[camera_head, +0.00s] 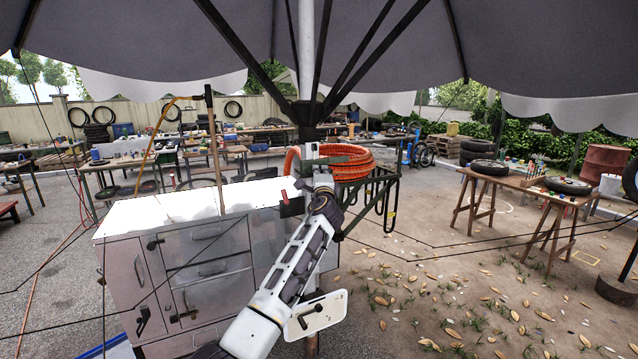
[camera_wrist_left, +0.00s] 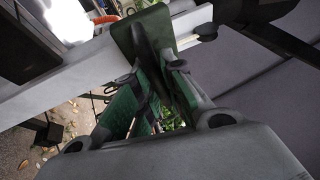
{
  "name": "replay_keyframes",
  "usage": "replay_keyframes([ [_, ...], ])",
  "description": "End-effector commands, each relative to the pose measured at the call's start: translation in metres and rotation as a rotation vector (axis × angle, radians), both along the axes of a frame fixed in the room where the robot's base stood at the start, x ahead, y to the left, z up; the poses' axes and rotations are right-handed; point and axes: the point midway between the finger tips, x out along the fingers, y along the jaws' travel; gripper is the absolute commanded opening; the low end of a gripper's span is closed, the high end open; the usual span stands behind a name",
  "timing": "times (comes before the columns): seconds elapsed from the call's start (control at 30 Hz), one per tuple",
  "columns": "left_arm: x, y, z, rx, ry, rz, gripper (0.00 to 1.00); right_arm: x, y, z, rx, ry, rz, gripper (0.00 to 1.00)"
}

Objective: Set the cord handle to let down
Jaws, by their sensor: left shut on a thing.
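The cord handle (camera_wrist_left: 143,35) is a flat dark green lever on the white umbrella pole (camera_wrist_left: 60,88), which runs across the left wrist view. My right gripper is in neither view.
The grey umbrella canopy (camera_head: 180,35) spreads overhead with dark struts. A metal cart (camera_head: 205,262) with a pale top stands left of my arm. A coiled orange hose (camera_head: 347,170) hangs behind the pole. A wooden table (camera_head: 520,183) with tyres stands right; the ground between is open.

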Motion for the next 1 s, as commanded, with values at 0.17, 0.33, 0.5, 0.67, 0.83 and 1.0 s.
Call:
replay_keyframes([
  [0.17,0.006,0.0,0.011,0.0,-0.005,-0.001,0.0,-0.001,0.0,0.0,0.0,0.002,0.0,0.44],
  [0.33,0.008,0.0,0.014,0.0,-0.006,-0.001,0.0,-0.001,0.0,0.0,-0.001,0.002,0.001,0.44],
  [0.5,0.008,0.0,0.016,0.0,-0.008,-0.001,0.0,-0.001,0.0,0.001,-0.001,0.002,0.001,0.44],
  [0.67,0.008,0.0,0.017,0.001,-0.011,-0.001,0.15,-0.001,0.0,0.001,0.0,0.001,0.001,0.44],
  [0.83,0.008,0.0,0.017,-0.001,-0.009,-0.001,0.34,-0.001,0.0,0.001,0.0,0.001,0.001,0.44],
  [1.0,0.008,0.0,0.013,0.0,-0.005,-0.001,0.34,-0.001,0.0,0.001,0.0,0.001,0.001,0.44],
])
